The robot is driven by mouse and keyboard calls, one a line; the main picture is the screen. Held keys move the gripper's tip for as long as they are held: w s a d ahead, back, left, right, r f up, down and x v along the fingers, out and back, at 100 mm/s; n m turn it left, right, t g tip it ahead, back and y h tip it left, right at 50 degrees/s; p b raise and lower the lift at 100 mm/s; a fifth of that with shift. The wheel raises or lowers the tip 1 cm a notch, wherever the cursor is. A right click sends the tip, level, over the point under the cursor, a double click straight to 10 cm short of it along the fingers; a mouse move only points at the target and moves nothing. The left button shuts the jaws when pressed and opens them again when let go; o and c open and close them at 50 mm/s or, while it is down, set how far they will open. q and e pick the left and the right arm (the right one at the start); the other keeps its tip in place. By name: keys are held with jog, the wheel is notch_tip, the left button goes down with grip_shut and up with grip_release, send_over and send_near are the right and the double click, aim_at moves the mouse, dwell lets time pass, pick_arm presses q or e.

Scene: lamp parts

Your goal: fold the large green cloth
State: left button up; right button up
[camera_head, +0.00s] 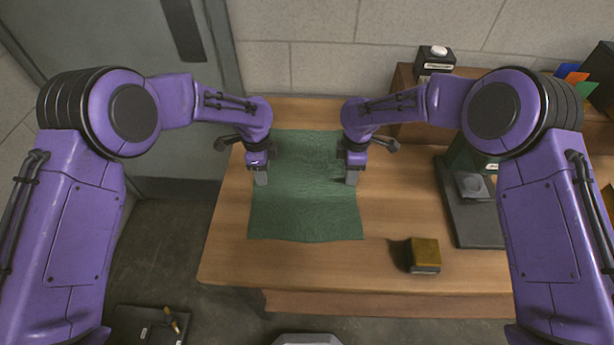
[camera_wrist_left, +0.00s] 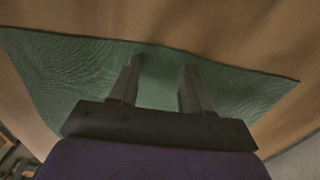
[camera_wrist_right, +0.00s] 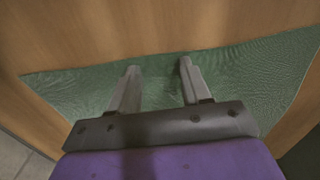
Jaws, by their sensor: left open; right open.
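The large green cloth (camera_head: 305,205) lies spread flat on the wooden table, with small ripples along its near edge. My left gripper (camera_head: 261,178) is over the cloth's left side, fingers pointing down. In the left wrist view its two fingers (camera_wrist_left: 158,80) stand apart with cloth (camera_wrist_left: 70,75) below and between them. My right gripper (camera_head: 351,177) is over the cloth's right side. In the right wrist view its fingers (camera_wrist_right: 158,75) are apart near an edge of the cloth (camera_wrist_right: 245,75). I cannot tell whether the fingertips touch the cloth.
On the wooden table (camera_head: 320,265), a yellow-topped block (camera_head: 425,253) sits to the right of the cloth's near edge. A dark board (camera_head: 470,215) with a device lies further right. A wooden shelf unit (camera_head: 405,120) stands at the back right. The table in front of the cloth is clear.

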pick_arm(q)
jog(key=shift+s+f+b, duration=0.15)
jog(key=shift+s+b, duration=0.15)
pick_arm(e)
jog(key=shift+s+f, duration=0.2)
jog(key=shift+s, duration=0.2)
pick_arm(q)
jog(key=shift+s+r, duration=0.15)
jog(key=shift+r, duration=0.05)
pick_arm(e)
jog(key=shift+s+r, duration=0.1)
jog(key=shift+r, duration=0.05)
pick_arm(q)
jog(key=shift+f, duration=0.15)
jog(key=shift+c, duration=0.7)
pick_arm(e)
jog(key=shift+c, duration=0.7)
pick_arm(q)
grip_shut()
pick_arm(e)
grip_shut()
